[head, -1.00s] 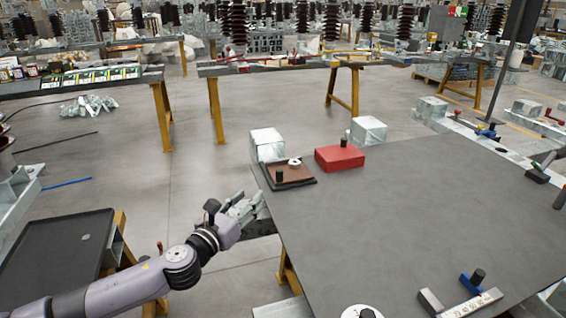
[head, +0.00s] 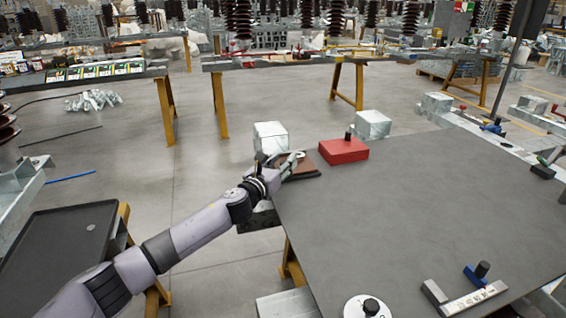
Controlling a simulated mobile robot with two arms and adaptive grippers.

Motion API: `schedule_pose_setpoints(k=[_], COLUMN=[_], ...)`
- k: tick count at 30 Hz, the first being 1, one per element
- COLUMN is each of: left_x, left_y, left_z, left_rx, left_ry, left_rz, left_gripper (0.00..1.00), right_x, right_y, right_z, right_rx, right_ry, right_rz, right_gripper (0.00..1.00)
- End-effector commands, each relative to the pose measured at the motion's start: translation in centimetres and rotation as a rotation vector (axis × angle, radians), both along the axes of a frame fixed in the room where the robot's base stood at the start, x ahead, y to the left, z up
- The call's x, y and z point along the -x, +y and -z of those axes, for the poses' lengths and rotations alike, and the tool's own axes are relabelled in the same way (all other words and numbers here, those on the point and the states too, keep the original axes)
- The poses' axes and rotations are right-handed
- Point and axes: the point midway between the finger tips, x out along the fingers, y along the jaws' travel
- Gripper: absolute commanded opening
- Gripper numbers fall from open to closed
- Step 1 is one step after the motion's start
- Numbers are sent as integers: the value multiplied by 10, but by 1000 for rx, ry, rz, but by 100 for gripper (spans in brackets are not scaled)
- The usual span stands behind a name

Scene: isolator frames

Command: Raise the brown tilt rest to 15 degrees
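The brown tilt rest (head: 305,168) lies at the far left corner of the dark table (head: 420,210) in the head view. It looks low and flat, and its left part is hidden behind my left gripper. My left gripper (head: 292,160) is at the rest's left side, over or against it; I cannot tell whether it touches. Its fingers are small and partly overlap the rest, so their opening is unclear. The black knob and white round part seen on the rest before are mostly hidden. My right gripper is not in view.
A red block (head: 343,151) with a black knob stands right of the rest. Metal blocks (head: 270,138) stand behind. A white dial (head: 367,307), a blue piece (head: 477,274) and a marked strip (head: 474,300) are at the front. The table's middle is clear.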

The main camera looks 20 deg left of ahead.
Motion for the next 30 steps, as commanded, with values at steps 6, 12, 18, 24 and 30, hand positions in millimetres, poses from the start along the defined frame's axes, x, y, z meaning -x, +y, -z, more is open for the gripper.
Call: schedule_pose_setpoints(k=[6,12,18,24,30], left_x=[-5,-5,-5,-5,-5], left_y=[-1,-1,-1,0,1], left_z=[0,0,0,0,0], left_rx=[0,0,0,0,0], left_ry=[0,0,0,0,0], left_rz=[0,0,0,-2,-4], left_gripper=[38,35,22,8,0], right_x=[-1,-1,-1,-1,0], right_y=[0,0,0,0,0], right_z=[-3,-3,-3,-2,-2], right_rx=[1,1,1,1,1], right_ry=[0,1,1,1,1], right_rz=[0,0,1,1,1], right_gripper=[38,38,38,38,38])
